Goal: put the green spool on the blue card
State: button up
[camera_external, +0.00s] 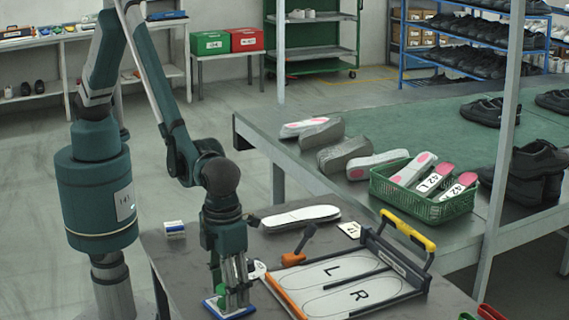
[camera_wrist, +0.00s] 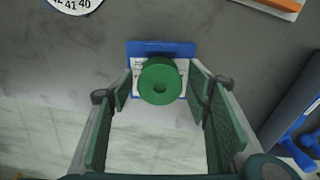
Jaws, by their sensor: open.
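My gripper (camera_wrist: 163,92) is open, with one finger on each side of the spool and visible gaps between. In the external view my gripper (camera_external: 234,290) points down at the table's front edge, low over the blue card (camera_external: 222,313). The fingers partly hide the spool there.
A tray marked L and R (camera_external: 395,292) with a yellow handle stands just right of my gripper. An orange-and-dark tool (camera_external: 293,258), white insoles (camera_external: 300,217) and a small blue-white box (camera_external: 175,229) lie behind. The table edge is close.

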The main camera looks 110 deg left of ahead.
notch_tip(320, 180, up, 12)
jog(key=p, duration=0.1)
jog(key=shift+p, duration=0.3)
dwell(0.3)
dwell(0.4)
jog(key=s+a+r+n+t, duration=0.1)
jog(key=s+a+r+n, duration=0.25)
jog(key=a+r, duration=0.45)
jog(key=s+a+r+n+t+h, duration=0.1)
jog(key=s+a+r+n, duration=0.25)
jog(key=a+r, duration=0.45)
jog(key=s+a+r+n+t, duration=0.15)
jog(key=a+r+n, duration=0.3)
jog(key=a, duration=0.65)
jog(key=s+a+r+n+t+y, duration=0.1)
jog(key=s+a+n+t, duration=0.2)
jog(key=s+a+n, duration=1)
jog(key=shift+s+a+t, duration=0.35)
jog(key=shift+s+a, duration=3.4)
jog(key=shift+s, duration=1.4)
